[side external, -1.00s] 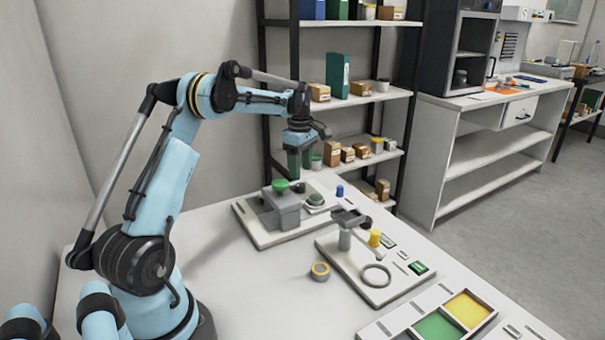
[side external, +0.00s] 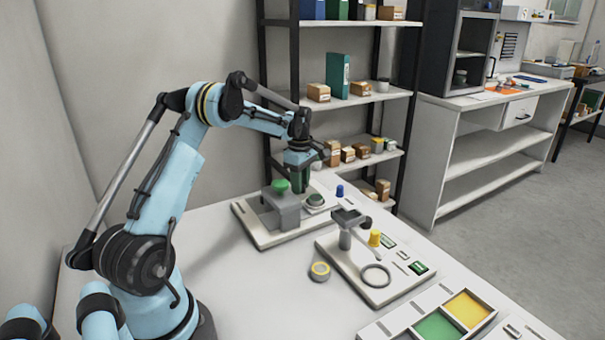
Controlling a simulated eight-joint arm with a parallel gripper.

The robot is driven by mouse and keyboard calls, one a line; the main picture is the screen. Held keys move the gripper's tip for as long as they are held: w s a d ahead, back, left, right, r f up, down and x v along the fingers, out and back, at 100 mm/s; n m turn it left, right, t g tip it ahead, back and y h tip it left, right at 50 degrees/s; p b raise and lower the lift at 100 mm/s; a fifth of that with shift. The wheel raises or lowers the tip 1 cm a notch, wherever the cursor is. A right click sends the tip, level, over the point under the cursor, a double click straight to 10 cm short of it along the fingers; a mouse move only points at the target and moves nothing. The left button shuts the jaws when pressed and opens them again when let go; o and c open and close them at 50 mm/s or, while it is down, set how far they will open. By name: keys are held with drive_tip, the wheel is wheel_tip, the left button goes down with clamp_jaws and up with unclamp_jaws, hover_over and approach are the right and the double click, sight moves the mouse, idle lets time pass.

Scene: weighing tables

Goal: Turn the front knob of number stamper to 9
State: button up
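A grey block device (side external: 279,209) with a green knob (side external: 281,186) on top stands on a pale base plate (side external: 262,238) at the back of the table. A round dark green part (side external: 315,200) sits on the same plate to its right. I cannot tell for sure that this device is the number stamper, and no digits are readable. My gripper (side external: 300,186) points down, just above the plate, between the green knob and the round part in the picture. Its fingertips are small and partly merge with the device, so contact and opening are unclear.
A second pale plate (side external: 391,294) with a post, a ring and a yellow knob (side external: 375,238) stands to the front right. A yellow-grey roll (side external: 320,271) lies beside it. A blue piece (side external: 340,191) stands behind. A tray (side external: 478,325) is at front right. The table's left middle is clear.

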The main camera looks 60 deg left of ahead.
drive_tip(key=shift+c, duration=1.2)
drive_tip(key=shift+m, duration=0.3)
drive_tip(key=m, duration=1.2)
drive_tip(key=shift+m, duration=0.3)
drive_tip(key=m, duration=0.3)
drive_tip(key=shift+m, duration=0.3)
drive_tip(key=m, duration=0.3)
drive_tip(key=shift+m, duration=0.3)
drive_tip(key=m, duration=0.6)
drive_tip(key=shift+m, duration=0.4)
